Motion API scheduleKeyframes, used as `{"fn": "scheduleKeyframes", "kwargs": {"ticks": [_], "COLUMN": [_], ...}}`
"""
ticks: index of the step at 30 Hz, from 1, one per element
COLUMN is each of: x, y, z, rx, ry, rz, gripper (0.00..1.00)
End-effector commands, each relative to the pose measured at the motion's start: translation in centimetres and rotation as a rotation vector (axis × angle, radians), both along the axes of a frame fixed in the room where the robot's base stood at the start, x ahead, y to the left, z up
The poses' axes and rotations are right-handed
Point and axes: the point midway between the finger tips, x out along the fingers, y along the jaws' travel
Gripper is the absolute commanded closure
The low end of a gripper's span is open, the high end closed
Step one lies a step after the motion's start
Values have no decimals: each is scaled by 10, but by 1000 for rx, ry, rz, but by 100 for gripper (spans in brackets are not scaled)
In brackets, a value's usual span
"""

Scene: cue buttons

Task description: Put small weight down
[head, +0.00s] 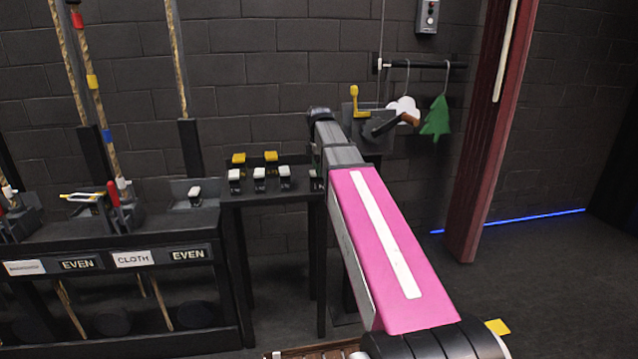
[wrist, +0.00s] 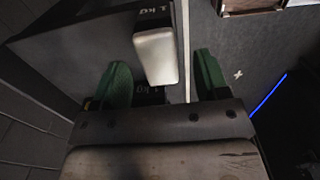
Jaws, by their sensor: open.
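In the wrist view, my gripper (wrist: 162,70) is open, with a green finger on either side. A pale block-shaped top of a weight (wrist: 157,55) shows between and beyond the fingers, apart from both. Dark surfaces marked "KG" show at its far end and below it, partly hidden by my gripper. It lies over a dark shelf (wrist: 80,50), close to its edge. In the head view, several weights with white tops (head: 259,173) and two with yellow tops (head: 271,156) stand on the dark shelf; one more white top is partly hidden by my arm. My gripper's fingers are hidden there.
A bench (head: 110,235) with levers, ropes and labels reading "CLOTH" and "EVEN" stands to the left. A rail (head: 425,65) on the back wall holds a white cloud and a green tree. A red post (head: 480,150) stands right. Open floor (head: 540,270) lies at the right.

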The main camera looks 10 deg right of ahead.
Motion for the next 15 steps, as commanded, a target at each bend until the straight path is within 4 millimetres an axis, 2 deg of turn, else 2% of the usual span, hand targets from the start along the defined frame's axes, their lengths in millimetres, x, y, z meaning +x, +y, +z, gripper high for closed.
{"fn": "scheduleKeyframes", "kwargs": {"ticks": [10, 15], "x": [1, 1], "y": [1, 1], "z": [-42, -48], "rx": [0, 0], "ry": [1, 0], "rz": [0, 0], "gripper": [32, 32]}}
